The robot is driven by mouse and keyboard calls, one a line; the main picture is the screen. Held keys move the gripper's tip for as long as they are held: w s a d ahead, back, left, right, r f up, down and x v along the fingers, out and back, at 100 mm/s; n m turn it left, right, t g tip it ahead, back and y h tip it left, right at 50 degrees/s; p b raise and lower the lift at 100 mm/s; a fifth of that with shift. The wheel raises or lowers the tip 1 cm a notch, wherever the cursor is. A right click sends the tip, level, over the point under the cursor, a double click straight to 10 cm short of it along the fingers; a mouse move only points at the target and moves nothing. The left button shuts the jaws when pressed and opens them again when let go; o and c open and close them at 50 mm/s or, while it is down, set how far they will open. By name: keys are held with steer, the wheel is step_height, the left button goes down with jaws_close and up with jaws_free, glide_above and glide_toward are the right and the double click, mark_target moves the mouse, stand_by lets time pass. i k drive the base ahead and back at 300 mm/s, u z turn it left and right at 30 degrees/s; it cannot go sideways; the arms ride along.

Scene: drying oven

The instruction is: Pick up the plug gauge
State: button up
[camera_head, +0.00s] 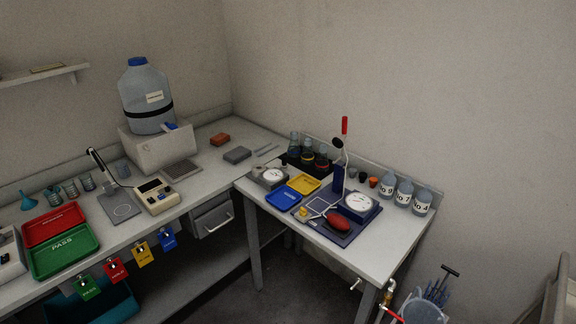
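I cannot pick out the plug gauge for certain at this size. Thin grey metal rods (267,151) lie on the back bench near the corner, beside a grey block (237,155); one of them may be it, but their shape is too small to tell. My gripper is not in view, and nothing is seen held.
The left bench carries a water bottle (147,100), a red tray (55,226) and a green tray (66,251). The right bench (382,250) holds a blue tray (283,200), a yellow tray (303,184), dial instruments and bottles. A bucket (424,309) stands at lower right.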

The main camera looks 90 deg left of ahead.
mark_target(283, 164)
steer(key=u, duration=0.95)
steer(key=k, duration=0.15)
steer(key=u, duration=2.75)
steer(key=i, duration=1.45)
